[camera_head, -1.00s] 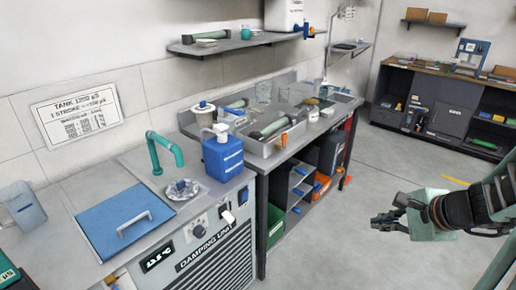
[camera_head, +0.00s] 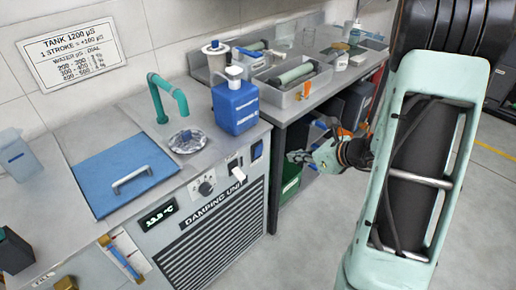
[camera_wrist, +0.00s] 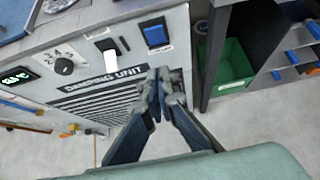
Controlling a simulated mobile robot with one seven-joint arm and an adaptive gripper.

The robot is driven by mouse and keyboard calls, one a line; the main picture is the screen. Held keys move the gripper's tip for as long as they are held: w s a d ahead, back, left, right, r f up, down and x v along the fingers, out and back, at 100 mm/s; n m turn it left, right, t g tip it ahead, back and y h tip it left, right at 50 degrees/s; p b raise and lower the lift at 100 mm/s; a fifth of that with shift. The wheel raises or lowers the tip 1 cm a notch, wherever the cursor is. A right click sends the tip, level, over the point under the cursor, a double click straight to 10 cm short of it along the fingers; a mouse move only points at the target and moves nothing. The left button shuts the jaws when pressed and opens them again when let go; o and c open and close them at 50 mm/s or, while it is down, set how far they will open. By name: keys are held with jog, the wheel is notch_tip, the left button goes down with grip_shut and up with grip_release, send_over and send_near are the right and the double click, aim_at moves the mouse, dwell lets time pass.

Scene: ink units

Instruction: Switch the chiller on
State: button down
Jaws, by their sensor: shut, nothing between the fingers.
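The damping unit (camera_head: 205,238) is a grey cabinet with a vent grille, a lit temperature display (camera_head: 158,214) and a dial knob (camera_head: 206,187). A white lever-like switch (camera_head: 234,164) and a blue rocker-like switch (camera_head: 257,151) sit to the dial's right. In the wrist view the white switch (camera_wrist: 111,60) and blue switch (camera_wrist: 156,33) are near the top of the front panel. No label reading chiller is legible. My gripper (camera_head: 292,157) is shut and empty, right of the panel; in the wrist view its fingertips (camera_wrist: 159,74) appear below the blue switch. Contact cannot be told.
A blue jug (camera_head: 235,105), a teal tap (camera_head: 160,95) and a blue lid (camera_head: 125,175) with a handle are on the unit's top. A bench (camera_head: 300,108) with a tray stands to the right. A green bin (camera_wrist: 232,66) is below it. The floor in front is clear.

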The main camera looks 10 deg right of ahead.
dwell(0.3)
send_near(259, 151)
jog(key=x, duration=0.5)
jog(key=shift+d+f, duration=0.15)
jog(key=shift+f, duration=0.25)
jog(key=shift+w+a, duration=0.25)
jog(key=shift+w, duration=0.1)
